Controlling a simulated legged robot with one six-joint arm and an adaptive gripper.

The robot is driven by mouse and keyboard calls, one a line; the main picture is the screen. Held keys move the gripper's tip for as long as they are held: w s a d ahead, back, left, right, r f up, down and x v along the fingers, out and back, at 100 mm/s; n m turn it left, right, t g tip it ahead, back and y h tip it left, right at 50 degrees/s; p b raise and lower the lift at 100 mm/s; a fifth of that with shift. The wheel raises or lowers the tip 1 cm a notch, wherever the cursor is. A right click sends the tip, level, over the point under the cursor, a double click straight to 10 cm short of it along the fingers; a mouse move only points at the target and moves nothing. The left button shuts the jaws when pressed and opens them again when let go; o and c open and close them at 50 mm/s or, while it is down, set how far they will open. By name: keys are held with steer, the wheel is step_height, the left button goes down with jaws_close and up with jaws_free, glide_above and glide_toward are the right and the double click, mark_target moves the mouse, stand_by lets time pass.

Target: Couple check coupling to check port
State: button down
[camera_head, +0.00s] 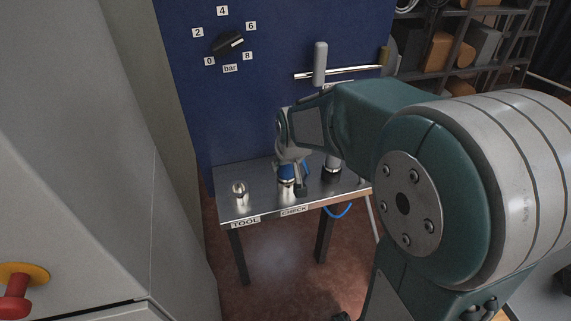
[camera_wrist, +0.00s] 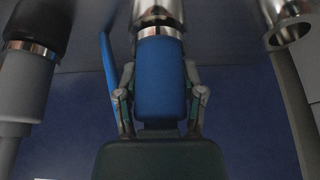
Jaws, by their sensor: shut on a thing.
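The check coupling is a blue sleeve with a metal collar; it shows in the wrist view (camera_wrist: 160,82) and small in the head view (camera_head: 286,171). My gripper (camera_head: 289,163) is shut on it, with one finger on each side of the sleeve in the wrist view (camera_wrist: 160,108). The check port is a shiny metal post (camera_head: 286,188) behind the CHECK label (camera_head: 294,211). The coupling stands upright over the post, in line with it. In the wrist view the port (camera_wrist: 158,10) meets the collar's end; I cannot tell how deeply they are engaged.
A metal port (camera_head: 239,189) stands behind the TOOL label on the steel table (camera_head: 225,207). A grey and black fitting (camera_head: 332,165) stands close to the right. A blue hose (camera_head: 338,211) hangs under the table. A blue panel (camera_head: 275,85) with a bar dial (camera_head: 228,42) rises behind.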

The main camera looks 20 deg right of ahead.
steer(key=shift+s+f, duration=0.1)
steer(key=shift+f, duration=0.1)
steer(key=shift+c, duration=0.6)
jaws_free()
steer(key=v, duration=1.2)
steer(key=s, duration=1.6)
steer(key=shift+s+f+t, duration=0.25)
steer(key=shift+t, duration=0.15)
steer(key=shift+c, duration=0.3)
